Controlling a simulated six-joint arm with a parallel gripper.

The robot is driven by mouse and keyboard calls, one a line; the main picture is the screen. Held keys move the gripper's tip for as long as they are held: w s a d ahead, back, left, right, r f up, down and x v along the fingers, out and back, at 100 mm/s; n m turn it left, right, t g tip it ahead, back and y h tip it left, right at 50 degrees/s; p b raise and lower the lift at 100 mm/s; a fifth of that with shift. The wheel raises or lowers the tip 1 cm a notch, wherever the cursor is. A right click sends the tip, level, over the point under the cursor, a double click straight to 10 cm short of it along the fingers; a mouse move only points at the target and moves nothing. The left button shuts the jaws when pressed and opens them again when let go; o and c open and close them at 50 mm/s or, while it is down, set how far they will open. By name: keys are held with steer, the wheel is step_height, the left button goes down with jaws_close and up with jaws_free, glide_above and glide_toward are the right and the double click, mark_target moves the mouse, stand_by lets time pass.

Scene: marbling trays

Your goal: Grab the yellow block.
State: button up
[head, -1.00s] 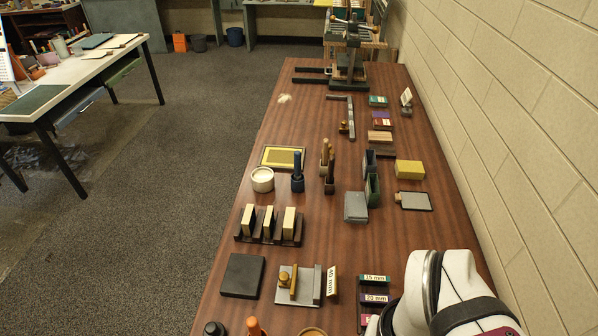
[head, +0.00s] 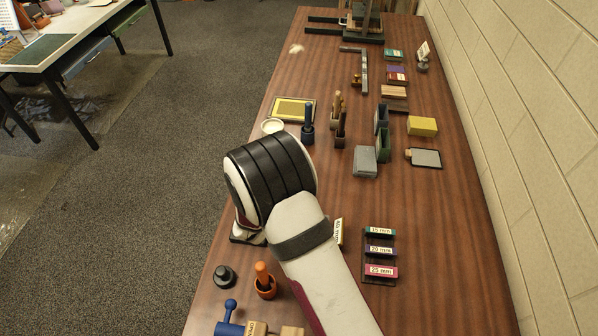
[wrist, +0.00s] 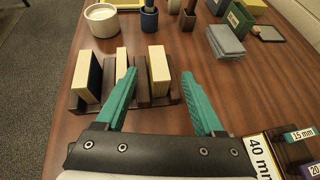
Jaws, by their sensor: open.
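The yellow block (head: 422,126) lies on the table's right side in the head view, beyond the grey-backed flat piece and right of the dark green holder. In the wrist view, a bit of yellow (wrist: 254,5) at the top right edge looks like the same block. My gripper (wrist: 158,74) is open, with two teal fingers spread above the table near the cream-and-dark blocks in their rack. Nothing is held between the fingers. The yellow block is far ahead and to the right of the fingers. In the head view my arm hides the gripper's fingers.
The dark rack (wrist: 140,102) with cream blocks stands close to the fingers. A white pot (wrist: 102,20), blue-handled tool (head: 308,125), grey block (head: 364,162) and green holder (head: 383,146) stand farther on. A wall runs along the right.

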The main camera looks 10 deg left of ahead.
steer(key=x, duration=0.4)
steer(key=shift+w+a, duration=0.1)
steer(key=shift+w, duration=0.1)
jaws_close()
